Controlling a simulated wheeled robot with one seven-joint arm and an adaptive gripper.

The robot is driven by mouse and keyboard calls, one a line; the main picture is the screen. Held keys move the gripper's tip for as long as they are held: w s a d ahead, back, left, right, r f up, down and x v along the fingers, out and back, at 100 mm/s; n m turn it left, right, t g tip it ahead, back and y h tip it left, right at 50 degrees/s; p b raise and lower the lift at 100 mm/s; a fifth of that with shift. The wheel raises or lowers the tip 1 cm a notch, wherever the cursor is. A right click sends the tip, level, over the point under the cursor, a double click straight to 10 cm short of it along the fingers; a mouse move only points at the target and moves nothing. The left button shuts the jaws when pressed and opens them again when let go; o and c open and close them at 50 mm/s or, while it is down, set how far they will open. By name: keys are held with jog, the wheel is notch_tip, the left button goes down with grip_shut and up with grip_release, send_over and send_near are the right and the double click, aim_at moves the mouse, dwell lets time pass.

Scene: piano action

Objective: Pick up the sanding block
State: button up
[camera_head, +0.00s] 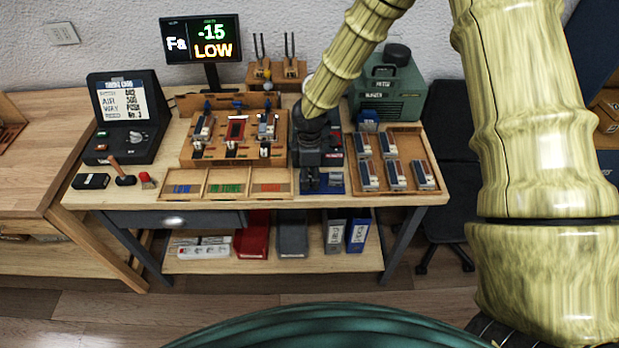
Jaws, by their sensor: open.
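My gripper (309,186) points down over the front middle of the workbench, above a dark blue patch (336,186). It is open, and no object shows clearly between its fingers. I cannot surely tell which thing is the sanding block. A small black block (91,181) lies at the bench's front left. A small red-topped piece (146,180) lies to its right, past a wooden-handled tool (122,174). A dark red and grey item (334,142) shows beside my wrist. My gripper and wrist hide part of the area below and behind them.
A wooden fixture (186,160) stands left of my gripper, with a divided tray (201,196) in front. A tray of several small blocks (414,134) is at right. A green case (408,105), a black console (97,148) and a monitor (170,56) stand behind.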

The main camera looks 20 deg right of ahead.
jog(key=shift+c, duration=0.2)
grip_shut()
jog(key=shift+r, duration=0.2)
jog(key=shift+r+b, duration=0.95)
jog(key=shift+r, duration=0.65)
jog(key=s+a+r+b, duration=0.1)
jog(key=s+a+b, duration=0.3)
jog(key=s+a, duration=0.7)
jog(key=shift+a+r+b, duration=0.25)
jog(key=shift+a+b, duration=0.05)
jog(key=shift+a, duration=0.1)
jog(key=shift+w, duration=0.1)
